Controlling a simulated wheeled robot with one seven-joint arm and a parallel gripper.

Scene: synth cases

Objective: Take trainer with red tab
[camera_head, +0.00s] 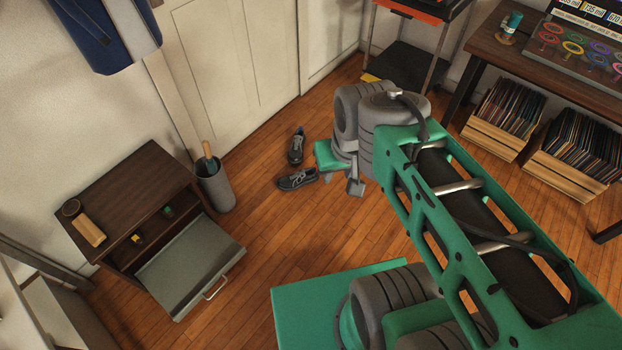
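Two dark trainers with pale soles lie on the wooden floor by the door. One trainer (296,146) points away and the other trainer (297,179) lies sideways just in front of it. I cannot make out a red tab on either. My gripper (355,187) is to the right of the trainers, mostly hidden by my own wrist. Only a grey end piece shows, so its opening cannot be seen. It appears apart from both trainers.
A dark cabinet (125,190) at left has its grey front flap (190,265) tilted open; small dark items with yellow (138,238) and green (167,211) marks show inside. A grey umbrella bin (214,187) stands beside it. Record crates (500,118) are at right. Floor between is clear.

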